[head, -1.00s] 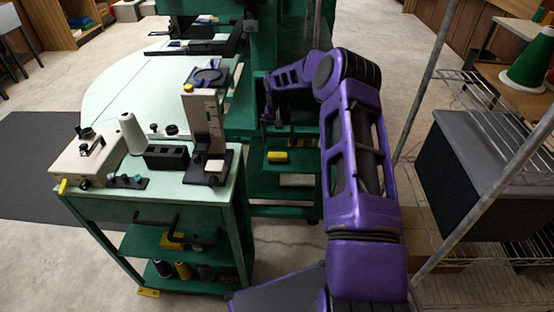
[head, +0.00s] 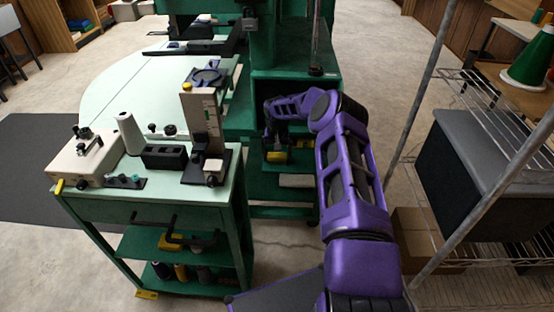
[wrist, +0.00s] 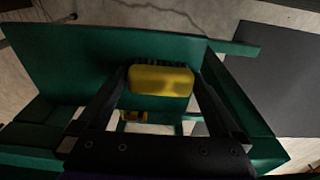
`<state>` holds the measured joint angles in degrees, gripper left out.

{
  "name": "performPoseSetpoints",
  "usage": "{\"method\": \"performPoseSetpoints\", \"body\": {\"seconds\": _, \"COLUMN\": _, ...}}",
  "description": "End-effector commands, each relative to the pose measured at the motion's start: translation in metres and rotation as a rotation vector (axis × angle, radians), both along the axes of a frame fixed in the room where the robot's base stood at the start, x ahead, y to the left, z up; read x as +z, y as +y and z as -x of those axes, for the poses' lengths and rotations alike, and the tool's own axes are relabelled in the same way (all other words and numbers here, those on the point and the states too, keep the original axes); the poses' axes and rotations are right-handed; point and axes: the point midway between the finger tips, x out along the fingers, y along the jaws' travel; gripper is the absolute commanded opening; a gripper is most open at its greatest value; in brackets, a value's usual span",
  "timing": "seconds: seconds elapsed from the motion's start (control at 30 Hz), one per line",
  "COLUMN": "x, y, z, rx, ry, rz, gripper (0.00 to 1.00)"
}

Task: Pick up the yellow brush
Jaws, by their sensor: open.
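The yellow brush (wrist: 162,80) lies on a green shelf (wrist: 90,50), with dark bristles along its far edge in the wrist view. It shows small in the head view (head: 277,157), partly covered by my gripper. My gripper (wrist: 161,72) is open, with one finger on each side of the brush. I cannot tell whether either finger touches it. In the head view my gripper (head: 275,146) reaches down into the green shelf unit.
The green cart (head: 150,208) with sewing tools stands left of my arm. A wire rack (head: 480,110) with a dark bin (head: 475,150) stands to the right. Shelf walls surround my gripper closely.

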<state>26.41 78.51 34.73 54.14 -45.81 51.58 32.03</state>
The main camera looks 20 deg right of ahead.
Motion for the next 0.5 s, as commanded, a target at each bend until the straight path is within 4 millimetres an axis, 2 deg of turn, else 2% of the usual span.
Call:
{"method": "performPoseSetpoints", "body": {"seconds": 0.07, "x": 0.0003, "y": 0.0, "z": 0.0, "rx": 0.0, "ry": 0.0, "rz": 0.0, "gripper": 1.0}}
{"method": "performPoseSetpoints", "body": {"seconds": 0.4, "x": 0.0004, "y": 0.0001, "z": 0.0002, "rx": 0.001, "ry": 0.0, "rz": 0.0, "gripper": 0.41}}
{"method": "performPoseSetpoints", "body": {"seconds": 0.5, "x": 0.0006, "y": 0.0002, "z": 0.0001, "rx": 0.001, "ry": 0.0, "rz": 0.0, "gripper": 0.38}}
